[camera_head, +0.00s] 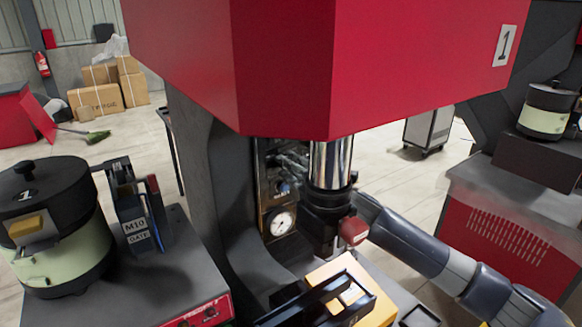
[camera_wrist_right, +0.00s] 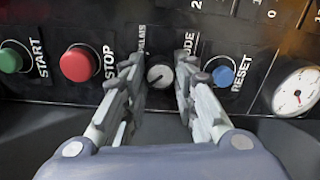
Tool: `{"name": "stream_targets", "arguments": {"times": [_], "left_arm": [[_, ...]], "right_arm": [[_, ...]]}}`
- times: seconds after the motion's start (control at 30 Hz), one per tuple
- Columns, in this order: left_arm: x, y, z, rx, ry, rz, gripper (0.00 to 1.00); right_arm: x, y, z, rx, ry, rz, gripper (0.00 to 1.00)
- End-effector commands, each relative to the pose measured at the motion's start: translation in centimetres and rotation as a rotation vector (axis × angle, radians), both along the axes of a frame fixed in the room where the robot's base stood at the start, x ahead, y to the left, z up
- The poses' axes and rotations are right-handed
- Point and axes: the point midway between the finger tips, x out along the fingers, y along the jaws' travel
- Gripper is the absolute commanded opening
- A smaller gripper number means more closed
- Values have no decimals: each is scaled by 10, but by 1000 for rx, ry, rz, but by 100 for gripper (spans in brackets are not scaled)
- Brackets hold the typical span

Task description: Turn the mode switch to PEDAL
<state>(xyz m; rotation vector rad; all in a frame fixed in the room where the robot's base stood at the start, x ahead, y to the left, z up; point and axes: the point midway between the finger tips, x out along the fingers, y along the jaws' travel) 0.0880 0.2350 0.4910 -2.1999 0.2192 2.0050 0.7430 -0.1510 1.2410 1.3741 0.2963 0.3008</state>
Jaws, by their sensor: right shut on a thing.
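The mode switch (camera_wrist_right: 160,76) is a small round dark knob with a light mark on a black panel, in the right wrist view. My right gripper (camera_wrist_right: 161,68) has one finger on each side of the knob and is shut on it. The fingers partly cover the lettering beside it; "ODE" can be read on the right. Which way the switch points is not clear. In the head view my right gripper (camera_head: 291,163) is at the panel, mostly hidden behind the shiny ram. My left gripper is not in view.
A green START button (camera_wrist_right: 13,58) and red STOP button (camera_wrist_right: 80,63) are left of the switch. A blue RESET button (camera_wrist_right: 222,76) and a gauge (camera_wrist_right: 297,92) are right. The metal ram (camera_head: 330,165) under the red press head (camera_head: 330,65) stands close to my arm.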

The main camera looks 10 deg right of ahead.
Motion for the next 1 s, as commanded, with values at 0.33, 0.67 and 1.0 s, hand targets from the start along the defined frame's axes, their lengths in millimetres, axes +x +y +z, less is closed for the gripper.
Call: {"name": "stream_targets", "arguments": {"times": [0.33, 0.67, 1.0], "left_arm": [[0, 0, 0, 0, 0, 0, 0], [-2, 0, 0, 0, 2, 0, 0], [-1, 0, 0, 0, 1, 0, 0]], "right_arm": [[0, 1, -1, 0, 2, 2, 48], [-7, -3, -1, 0, 2, 1, 48], [-59, -24, 0, -3, 1, 2, 48]]}}
